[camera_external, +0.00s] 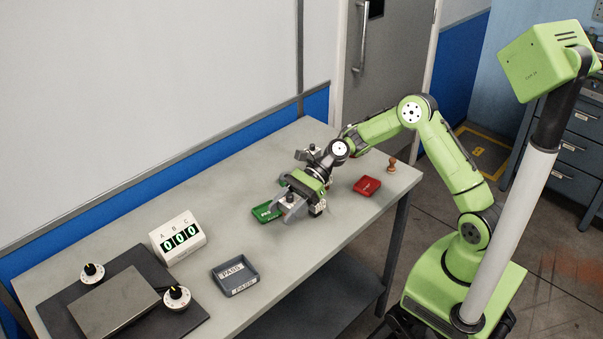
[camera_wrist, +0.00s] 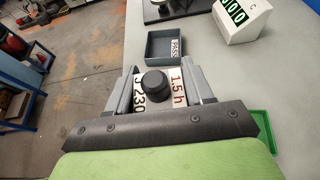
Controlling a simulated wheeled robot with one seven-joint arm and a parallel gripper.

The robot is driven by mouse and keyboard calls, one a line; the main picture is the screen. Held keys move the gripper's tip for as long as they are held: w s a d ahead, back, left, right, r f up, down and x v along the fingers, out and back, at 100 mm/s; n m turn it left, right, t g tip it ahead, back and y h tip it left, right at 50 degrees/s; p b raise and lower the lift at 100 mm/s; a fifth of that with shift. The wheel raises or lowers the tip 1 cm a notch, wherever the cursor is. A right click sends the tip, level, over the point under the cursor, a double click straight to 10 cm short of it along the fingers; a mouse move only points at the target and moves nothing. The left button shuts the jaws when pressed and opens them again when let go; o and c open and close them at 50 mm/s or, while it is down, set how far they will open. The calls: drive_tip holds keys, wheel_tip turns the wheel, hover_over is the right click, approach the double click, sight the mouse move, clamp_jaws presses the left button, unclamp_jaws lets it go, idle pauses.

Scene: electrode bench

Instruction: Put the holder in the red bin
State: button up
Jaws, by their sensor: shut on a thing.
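My gripper (camera_external: 290,205) is over the middle of the table, just right of the green bin. It is shut on the holder (camera_wrist: 155,83), a white labelled piece with a black round knob on top. The label reads about "230" and "1.5 h". In the wrist view the holder sits between the two grey fingers; in the external view the fingers partly hide it. I cannot tell how far it is above the table. The red bin (camera_external: 367,187) is on the table to the right of my gripper and appears empty; it is not in the wrist view.
The green bin (camera_external: 264,213) is close beside my gripper. A grey "PASS" tray (camera_external: 235,276), a white counter (camera_external: 178,239) reading 000 and a dark plate with two dials (camera_external: 120,300) stand to the left. A wooden stamp (camera_external: 391,165) stands beyond the red bin.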

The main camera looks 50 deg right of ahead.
drive_tip(key=w+d+m+t+h+b, duration=0.1)
drive_tip(key=w+d+m+t+b, duration=0.25)
drive_tip(key=d, duration=1.45)
drive_tip(key=m+t+h, duration=0.3)
drive_tip(key=m+t, duration=0.2)
drive_tip(key=t, duration=0.1)
hover_over(362, 187)
wheel_tip(362, 187, down, 10)
drive_tip(key=b, duration=0.6)
drive_tip(key=shift+r, duration=0.35)
drive_tip(key=shift+a, duration=0.1)
drive_tip(key=o, duration=1.4)
drive_tip(key=shift+f, duration=0.15)
